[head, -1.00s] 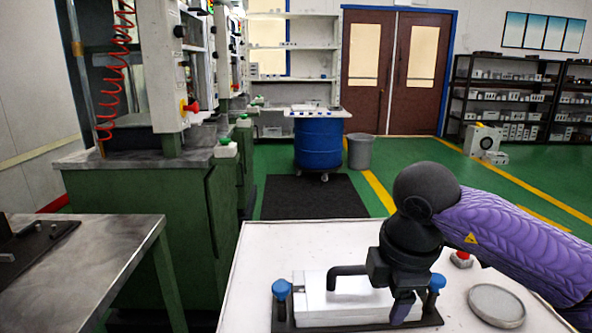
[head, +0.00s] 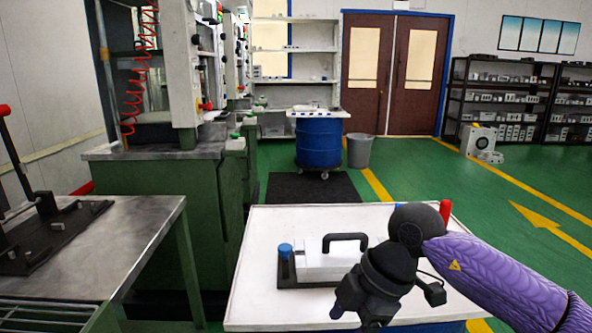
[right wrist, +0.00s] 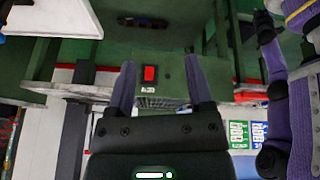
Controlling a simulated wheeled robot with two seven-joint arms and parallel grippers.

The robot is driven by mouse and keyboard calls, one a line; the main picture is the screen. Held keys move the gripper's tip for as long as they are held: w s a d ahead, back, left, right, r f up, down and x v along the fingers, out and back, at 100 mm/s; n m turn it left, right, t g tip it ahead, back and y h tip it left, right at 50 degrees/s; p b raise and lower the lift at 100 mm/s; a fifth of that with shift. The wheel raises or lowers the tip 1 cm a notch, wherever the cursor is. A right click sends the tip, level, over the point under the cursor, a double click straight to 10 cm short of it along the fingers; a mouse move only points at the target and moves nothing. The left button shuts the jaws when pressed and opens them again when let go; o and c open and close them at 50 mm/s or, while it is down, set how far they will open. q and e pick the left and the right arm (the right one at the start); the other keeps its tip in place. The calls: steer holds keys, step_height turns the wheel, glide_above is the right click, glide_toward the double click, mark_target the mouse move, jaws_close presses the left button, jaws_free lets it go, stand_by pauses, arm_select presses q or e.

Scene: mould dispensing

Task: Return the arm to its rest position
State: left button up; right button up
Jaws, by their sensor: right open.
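My right arm comes in purple from the right in the head view. Its dark gripper (head: 388,298) hangs in front of the white table's near side, apart from the mould. In the right wrist view the two fingers (right wrist: 162,88) stand apart with nothing between them. The white mould block (head: 322,266) with a black handle (head: 345,238) sits on a dark base on the white table (head: 255,295). One blue knob (head: 285,250) shows at its left; my arm hides its right end. My left gripper is in neither view.
A metal table (head: 130,240) with a dark lever fixture (head: 45,235) stands at left. Green machines (head: 175,190) stand behind it. A blue drum (head: 322,145) and a grey bin (head: 360,150) are farther back. A red upright piece (head: 445,212) shows behind my arm.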

steer(key=w+a+f+m+t+y+p, duration=0.2)
steer(key=a+f+m+t+y+p, duration=0.3)
steer(key=y, duration=0.6)
steer(key=s+d+f+m+t+h, duration=0.3)
steer(key=d+f+m+h, duration=0.2)
steer(key=f, duration=0.6)
steer(key=s+d+f+m+t+h, duration=0.2)
steer(key=d+f+m+t+h, duration=0.25)
steer(key=f, duration=0.55)
steer(key=s+d+f+m+g+h, duration=0.1)
steer(key=s+d+f+g+h, duration=0.15)
steer(key=s+f, duration=0.35)
steer(key=s+d+f+m+g+h, duration=0.2)
steer(key=s+d+f, duration=0.2)
steer(key=s, duration=0.4)
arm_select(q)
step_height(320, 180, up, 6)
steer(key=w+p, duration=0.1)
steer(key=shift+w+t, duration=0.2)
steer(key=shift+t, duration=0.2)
arm_select(e)
steer(key=s+d+f+g+h, duration=0.1)
steer(key=s+g, duration=0.3)
steer(key=s, duration=0.9)
steer(key=s+d+f+g+h, duration=0.1)
steer(key=s+f+g, duration=0.3)
steer(key=s, duration=1)
steer(key=shift+s+d+m+g+h, duration=0.2)
steer(key=shift+d+m+g+h, duration=0.15)
steer(key=shift+d, duration=0.3)
